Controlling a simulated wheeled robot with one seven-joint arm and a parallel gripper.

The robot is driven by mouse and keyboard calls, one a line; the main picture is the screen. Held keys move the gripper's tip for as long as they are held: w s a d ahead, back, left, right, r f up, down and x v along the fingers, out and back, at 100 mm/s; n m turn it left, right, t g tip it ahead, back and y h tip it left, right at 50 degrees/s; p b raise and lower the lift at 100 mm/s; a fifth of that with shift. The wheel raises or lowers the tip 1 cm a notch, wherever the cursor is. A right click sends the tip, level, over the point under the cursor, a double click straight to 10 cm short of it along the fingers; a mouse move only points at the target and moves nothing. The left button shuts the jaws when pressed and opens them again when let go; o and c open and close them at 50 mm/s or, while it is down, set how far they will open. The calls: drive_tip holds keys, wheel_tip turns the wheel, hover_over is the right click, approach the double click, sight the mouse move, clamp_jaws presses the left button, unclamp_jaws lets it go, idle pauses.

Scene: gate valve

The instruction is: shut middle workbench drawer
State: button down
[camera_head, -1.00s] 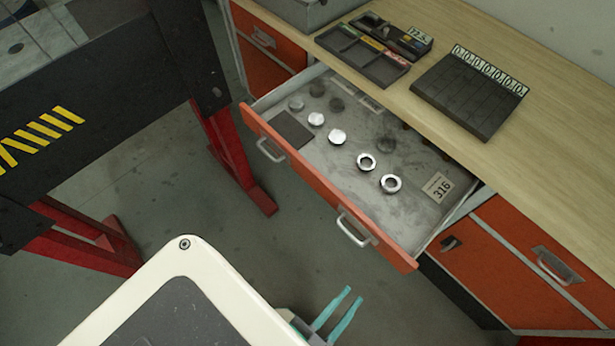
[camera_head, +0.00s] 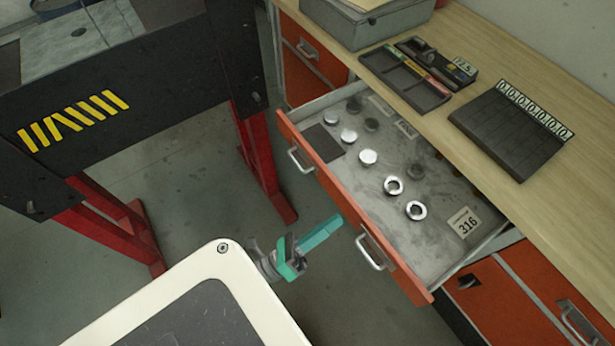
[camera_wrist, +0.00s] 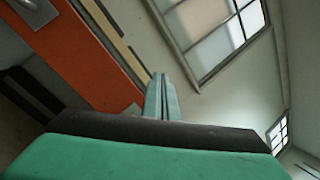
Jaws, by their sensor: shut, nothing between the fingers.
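The middle workbench drawer (camera_head: 347,200) stands pulled out, with an orange front and two metal bar handles. Inside it lie several round metal parts and a tag marked 316. My gripper (camera_head: 337,219) is shut and empty, its teal fingers close in front of the drawer front, left of the nearer handle (camera_head: 371,249). I cannot tell whether the fingertips touch the front. In the wrist view the teal fingers (camera_wrist: 162,98) are together, and the orange drawer front (camera_wrist: 80,55) shows to their left.
The wooden benchtop (camera_head: 540,190) carries black trays (camera_head: 405,80), a dark numbered block (camera_head: 505,130) and a grey box (camera_head: 365,30). Closed orange fronts (camera_head: 505,305) are at the right. A black stand with red legs (camera_head: 262,160) is at the left. Open floor lies between.

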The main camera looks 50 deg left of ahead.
drive_tip(key=s+a+f+m+g, duration=0.2)
drive_tip(key=a+f+m, duration=0.3)
drive_tip(key=a, duration=0.5)
drive_tip(key=m+g+y, duration=0.1)
drive_tip(key=m+g, duration=0.1)
drive_tip(key=m, duration=0.2)
approach(318, 172)
drive_tip(key=w, duration=0.6)
drive_tip(key=shift+w+d+r, duration=0.1)
drive_tip(key=shift+w+d, duration=0.1)
drive_tip(key=shift+d, duration=0.1)
drive_tip(key=shift+w, duration=0.1)
